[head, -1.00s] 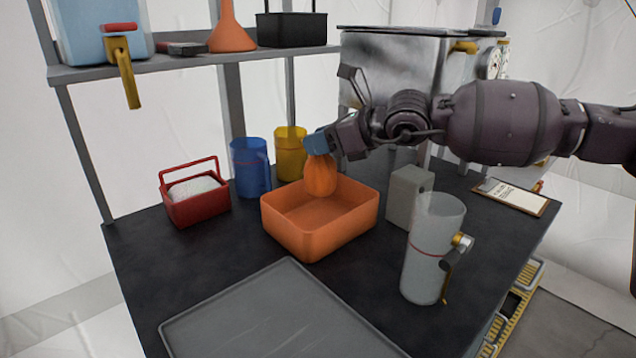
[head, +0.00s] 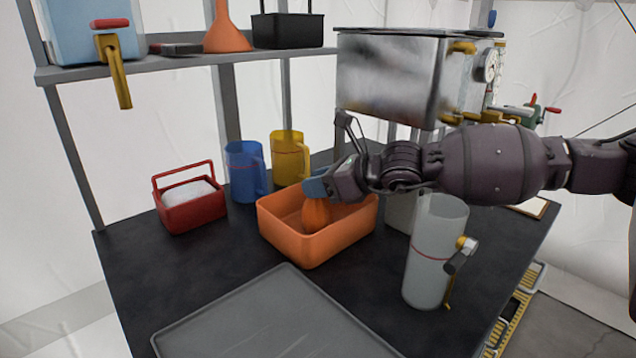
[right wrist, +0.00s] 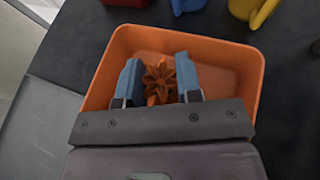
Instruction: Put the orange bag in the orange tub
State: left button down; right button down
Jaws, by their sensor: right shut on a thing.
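The orange tub (head: 300,248) stands on the dark table, and it also shows in the right wrist view (right wrist: 253,85). My right gripper (head: 316,186) is inside the tub's outline, pointing down. It is shut on the gathered top of the orange bag (head: 316,215). The bag hangs low inside the tub, its lower part below the rim; whether it touches the floor I cannot tell. In the right wrist view the bag's ruffled neck (right wrist: 160,78) is between the two blue-grey fingers (right wrist: 160,85). My left gripper is not in view.
A blue jug (head: 243,172) and a yellow jug (head: 287,158) stand behind the tub. A red basket (head: 190,212) is at left, a clear jug (head: 430,255) at right front. A grey tray (head: 265,320) lies in front. A metal tank (head: 388,75) is behind my arm.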

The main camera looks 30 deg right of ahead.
jog(key=c, duration=0.9)
grip_release()
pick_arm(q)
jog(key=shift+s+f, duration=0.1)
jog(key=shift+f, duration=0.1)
pick_arm(e)
jog(key=shift+o, duration=0.6)
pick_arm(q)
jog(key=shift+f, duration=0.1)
pick_arm(e)
jog(key=shift+s+d+r, duration=0.15)
jog(key=shift+s+r, duration=0.15)
jog(key=shift+r, duration=0.05)
pick_arm(q)
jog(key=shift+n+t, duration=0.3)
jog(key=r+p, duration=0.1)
jog(key=p, duration=0.1)
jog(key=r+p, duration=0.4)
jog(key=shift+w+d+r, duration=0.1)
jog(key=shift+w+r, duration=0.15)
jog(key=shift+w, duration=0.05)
pick_arm(e)
jog(key=v, duration=1.1)
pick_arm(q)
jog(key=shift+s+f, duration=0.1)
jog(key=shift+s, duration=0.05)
pick_arm(e)
jog(key=shift+s+f, duration=0.15)
